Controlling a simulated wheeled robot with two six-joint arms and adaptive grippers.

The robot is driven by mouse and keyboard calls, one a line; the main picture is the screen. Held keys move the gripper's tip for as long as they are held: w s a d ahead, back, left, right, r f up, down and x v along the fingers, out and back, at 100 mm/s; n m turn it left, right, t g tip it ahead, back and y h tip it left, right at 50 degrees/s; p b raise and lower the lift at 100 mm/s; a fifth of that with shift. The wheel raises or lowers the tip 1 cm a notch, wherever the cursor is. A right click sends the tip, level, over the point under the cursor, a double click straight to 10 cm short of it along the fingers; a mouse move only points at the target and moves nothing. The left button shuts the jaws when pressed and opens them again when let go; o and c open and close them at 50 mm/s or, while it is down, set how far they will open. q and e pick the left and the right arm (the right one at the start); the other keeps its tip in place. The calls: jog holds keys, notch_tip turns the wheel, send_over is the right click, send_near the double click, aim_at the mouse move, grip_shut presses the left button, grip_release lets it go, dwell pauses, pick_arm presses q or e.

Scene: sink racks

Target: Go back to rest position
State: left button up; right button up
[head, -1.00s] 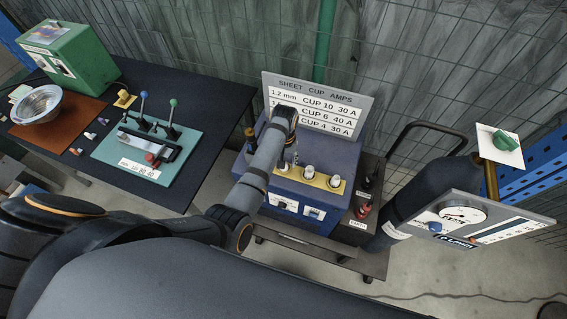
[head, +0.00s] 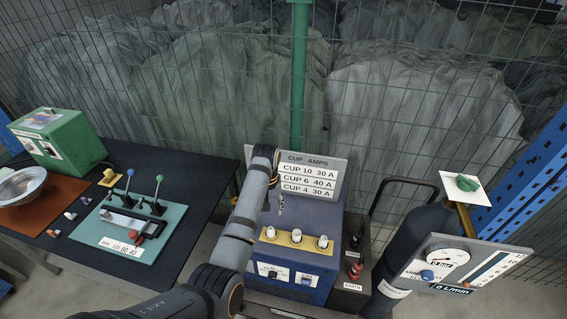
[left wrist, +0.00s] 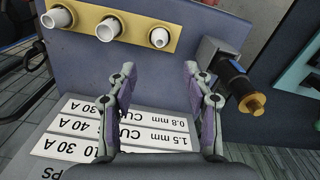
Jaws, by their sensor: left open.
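My left arm rises from the bottom of the head view, its wrist end up in front of the left part of the white sign (head: 312,176). The sign stands on a blue machine (head: 291,262) with a yellow strip of white-capped sockets. My left gripper (left wrist: 159,72) shows in the left wrist view with its two fingers apart and nothing between them. Behind the fingers are the machine's blue face (left wrist: 150,62) and the upside-down sign (left wrist: 75,130). My right gripper is in neither view.
A dark bench at left holds a teal lever fixture (head: 145,235), a green box (head: 60,145) and a metal bowl (head: 20,185). A dark cylinder with a gauge panel (head: 465,265) stands at right. A wire mesh fence (head: 400,100) closes the back.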

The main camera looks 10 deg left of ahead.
pick_arm(q)
jog(key=s+a+f+t, duration=0.1)
jog(key=s+a+f, duration=0.55)
jog(key=s, duration=0.35)
jog(key=s+a+r+m+t, duration=0.1)
jog(key=s+a+r+m, duration=0.1)
jog(key=s, duration=0.6)
jog(key=s+a+r+m+t, duration=0.1)
jog(key=s+r+t, duration=0.15)
jog(key=s, duration=0.45)
notch_tip(320, 180, down, 32)
jog(key=s+a+g+y+b, duration=0.1)
jog(key=s+a+g+b, duration=0.15)
jog(key=b, duration=0.45)
jog(key=s+a+f+b, duration=0.1)
jog(key=s+f+b, duration=0.5)
jog(key=s+f, duration=1.2)
notch_tip(320, 180, down, 4)
jog(key=shift+s+f+g, duration=0.25)
jog(key=shift+s+g, duration=0.1)
jog(key=shift+g, duration=0.05)
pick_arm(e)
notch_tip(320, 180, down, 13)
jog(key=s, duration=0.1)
